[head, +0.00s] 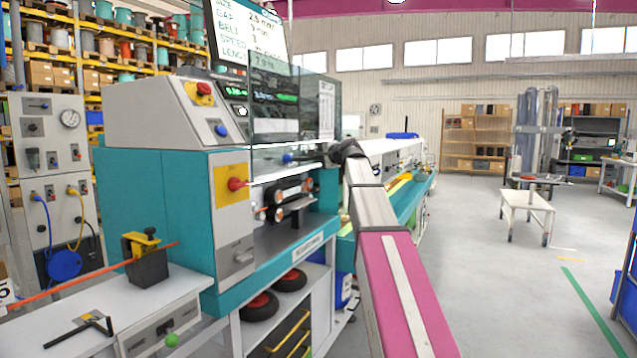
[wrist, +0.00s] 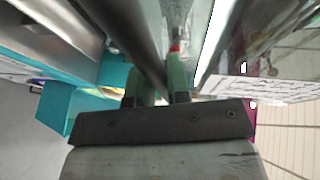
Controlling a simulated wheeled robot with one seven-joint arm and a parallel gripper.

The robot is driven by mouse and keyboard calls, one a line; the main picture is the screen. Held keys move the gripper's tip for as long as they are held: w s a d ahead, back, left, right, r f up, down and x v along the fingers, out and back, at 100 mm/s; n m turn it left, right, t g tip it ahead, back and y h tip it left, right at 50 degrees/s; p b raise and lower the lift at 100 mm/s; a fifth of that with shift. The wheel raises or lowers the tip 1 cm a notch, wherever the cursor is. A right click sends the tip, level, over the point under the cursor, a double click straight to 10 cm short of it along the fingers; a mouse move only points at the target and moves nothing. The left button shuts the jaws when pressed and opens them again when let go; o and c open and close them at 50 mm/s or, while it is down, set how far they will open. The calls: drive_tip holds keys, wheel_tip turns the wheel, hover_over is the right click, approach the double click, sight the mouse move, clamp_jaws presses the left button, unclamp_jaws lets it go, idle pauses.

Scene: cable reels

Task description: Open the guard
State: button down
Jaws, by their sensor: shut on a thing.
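The guard (head: 325,105) is a clear panel on the front of the teal and white machine in the head view. Its upper part overlaps the control screen. Its lower edge is above the rollers (head: 290,197), which show uncovered beneath it. My gripper (head: 322,156) is at the guard's lower edge, with my arm reaching in from the right. In the wrist view, my gripper (wrist: 157,88) has its green-grey fingers on either side of a dark bar (wrist: 145,42), which looks like the guard's handle. The fingers are shut on it. The exact contact is partly hidden.
A red knob on a yellow plate (head: 236,184) sits on the machine's front. A white bench (head: 150,310) with a clamp block (head: 147,265) stands at the left. A white cart (head: 527,205) is at the right. Open floor (head: 500,290) lies right of my arm.

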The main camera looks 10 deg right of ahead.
approach(310, 133)
drive_tip(key=x, duration=0.5)
drive_tip(key=shift+w+d, duration=0.1)
drive_tip(key=shift+w, duration=0.1)
drive_tip(key=c, duration=1.1)
unclamp_jaws()
drive_tip(key=v, duration=1)
drive_tip(key=shift+s+d, duration=0.2)
drive_tip(key=shift+s, duration=0.1)
